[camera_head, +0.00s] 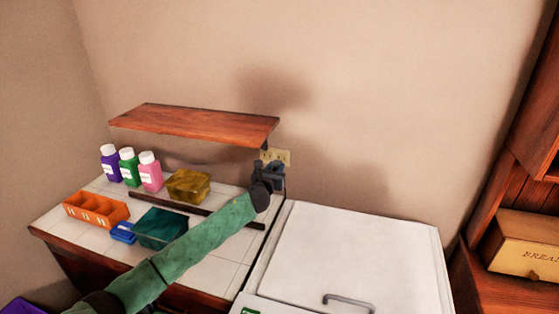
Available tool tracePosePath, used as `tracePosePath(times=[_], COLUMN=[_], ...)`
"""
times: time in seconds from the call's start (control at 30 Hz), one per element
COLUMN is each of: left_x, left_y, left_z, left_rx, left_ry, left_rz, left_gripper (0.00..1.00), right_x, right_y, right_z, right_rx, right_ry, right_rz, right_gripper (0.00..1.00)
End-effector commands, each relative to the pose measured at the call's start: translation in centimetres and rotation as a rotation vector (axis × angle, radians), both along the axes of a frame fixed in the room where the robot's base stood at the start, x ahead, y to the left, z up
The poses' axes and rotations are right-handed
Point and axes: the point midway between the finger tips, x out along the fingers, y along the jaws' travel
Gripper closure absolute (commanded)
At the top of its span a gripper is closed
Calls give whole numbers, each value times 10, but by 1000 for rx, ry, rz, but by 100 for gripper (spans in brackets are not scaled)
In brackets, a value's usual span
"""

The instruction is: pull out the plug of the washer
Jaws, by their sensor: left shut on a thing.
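My left arm reaches in from the lower left, and its gripper (270,174) is at the wall just below the yellowish wall socket (277,156). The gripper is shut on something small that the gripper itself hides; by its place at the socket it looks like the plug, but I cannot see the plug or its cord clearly. I cannot tell whether the plug sits in the socket. The white washer (350,255) stands right of the gripper, with a grey handle on its top front. My right gripper is not in view.
A wooden shelf (195,123) juts from the wall just left of and above the socket. The tiled counter (207,274) holds three bottles (128,166), an orange box (96,209), a yellow box (188,186) and a teal box (160,228). A bread box (522,246) stands far right.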

Motion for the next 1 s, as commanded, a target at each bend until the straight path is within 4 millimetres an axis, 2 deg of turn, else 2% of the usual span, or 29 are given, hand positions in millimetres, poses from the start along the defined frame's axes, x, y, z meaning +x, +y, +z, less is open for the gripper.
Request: tracePosePath(times=[0.6,1.0], left_x=[-18,-20], left_y=[6,7], left_z=[0,0], left_rx=[1,0], left_ry=[0,0], left_rz=[0,0], left_gripper=[100,100], right_x=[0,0], right_y=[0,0], right_z=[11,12], right_rx=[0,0], right_ry=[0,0], right_rz=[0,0], right_gripper=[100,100])
